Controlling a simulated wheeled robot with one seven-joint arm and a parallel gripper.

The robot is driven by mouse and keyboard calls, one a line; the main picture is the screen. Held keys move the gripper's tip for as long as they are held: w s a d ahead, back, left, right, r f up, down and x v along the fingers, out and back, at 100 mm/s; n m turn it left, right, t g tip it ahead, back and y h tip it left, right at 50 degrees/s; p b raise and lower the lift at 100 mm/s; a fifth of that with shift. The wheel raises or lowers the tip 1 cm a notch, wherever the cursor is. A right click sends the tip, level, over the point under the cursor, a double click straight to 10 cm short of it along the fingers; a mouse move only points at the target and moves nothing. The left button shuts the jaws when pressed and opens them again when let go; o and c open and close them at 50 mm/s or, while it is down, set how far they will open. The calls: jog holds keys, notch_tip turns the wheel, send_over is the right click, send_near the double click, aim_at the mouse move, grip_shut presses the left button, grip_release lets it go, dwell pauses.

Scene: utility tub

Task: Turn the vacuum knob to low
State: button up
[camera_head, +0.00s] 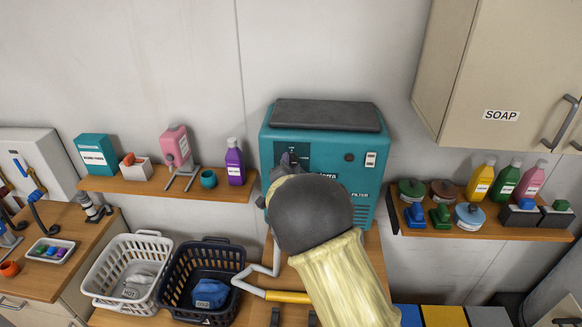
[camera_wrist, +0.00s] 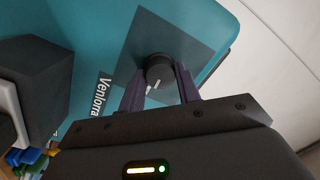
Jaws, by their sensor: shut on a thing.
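The vacuum is a teal box (camera_head: 330,147) with a dark grey top, standing against the wall. In the wrist view its teal front (camera_wrist: 105,22) carries a dark square panel and a round black knob (camera_wrist: 158,70) with a pale mark. My gripper (camera_wrist: 160,88) is shut on the knob, one dark finger on each side of it. In the head view my dark wrist and cream-sleeved arm cover much of the vacuum's front, and the knob is hidden there. No setting labels are readable around the knob.
A shelf (camera_head: 160,186) with bottles is left of the vacuum, and another shelf (camera_head: 480,232) with bottles and tins is right. A white basket (camera_head: 130,262) and a dark basket (camera_head: 202,270) stand at lower left. A soap cabinet (camera_head: 500,70) hangs upper right.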

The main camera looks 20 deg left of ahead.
jog(key=shift+f+b, duration=0.15)
jog(key=shift+b, duration=0.15)
jog(key=n+b, duration=0.3)
jog(key=b, duration=0.1)
jog(key=shift+n, duration=0.4)
jog(key=n+b, duration=0.1)
jog(key=n, duration=0.2)
jog(key=shift+n+g+h, duration=0.3)
jog(key=n, duration=0.4)
jog(key=shift+r+h, duration=0.25)
jog(key=shift+h, duration=0.05)
jog(key=n+p, duration=0.1)
jog(key=n, duration=0.4)
jog(key=shift+a+p, duration=0.1)
jog(key=shift+p, duration=0.3)
jog(key=o, duration=1)
